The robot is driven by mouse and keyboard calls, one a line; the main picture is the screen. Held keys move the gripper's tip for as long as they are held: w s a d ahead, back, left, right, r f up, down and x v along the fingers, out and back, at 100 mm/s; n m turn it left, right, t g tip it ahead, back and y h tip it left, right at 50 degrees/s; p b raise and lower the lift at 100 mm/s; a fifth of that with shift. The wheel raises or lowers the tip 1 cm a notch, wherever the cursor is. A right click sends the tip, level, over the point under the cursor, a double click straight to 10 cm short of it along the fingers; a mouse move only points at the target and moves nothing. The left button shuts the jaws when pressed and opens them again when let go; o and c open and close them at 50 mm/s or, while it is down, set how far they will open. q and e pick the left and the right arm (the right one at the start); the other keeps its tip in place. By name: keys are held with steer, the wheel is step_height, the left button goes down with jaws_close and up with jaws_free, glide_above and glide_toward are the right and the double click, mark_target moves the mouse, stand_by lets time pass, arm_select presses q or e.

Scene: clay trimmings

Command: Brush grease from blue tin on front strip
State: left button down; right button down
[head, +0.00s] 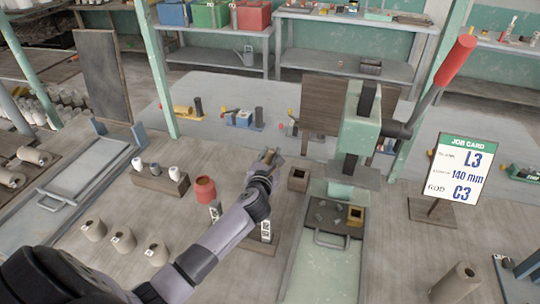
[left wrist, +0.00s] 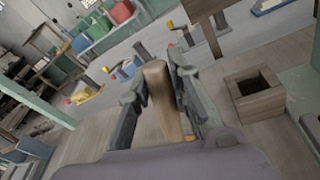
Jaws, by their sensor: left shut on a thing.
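My left gripper (head: 267,160) is shut on a tan wooden handle (left wrist: 160,95), held above the workbench (head: 285,235). The handle stands up between the fingers in the left wrist view; any bristles are hidden. A wooden rack (head: 160,184) to the left of the gripper bears small tins, one of them bluish grey (head: 154,169) between two white ones. I cannot tell for sure that this is the blue tin. I cannot pick out a front strip. My right gripper is not in view.
A square wooden block with a hole (head: 298,179) stands right of the gripper, also in the left wrist view (left wrist: 255,95). A green press (head: 358,135) with a red-handled lever and a job card (head: 459,168) stand further right. A red pot (head: 204,190) stands left.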

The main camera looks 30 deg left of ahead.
arm_select(q)
steer(key=shift+f, duration=0.3)
steer(key=shift+f+b, duration=0.25)
steer(key=shift+b, duration=0.1)
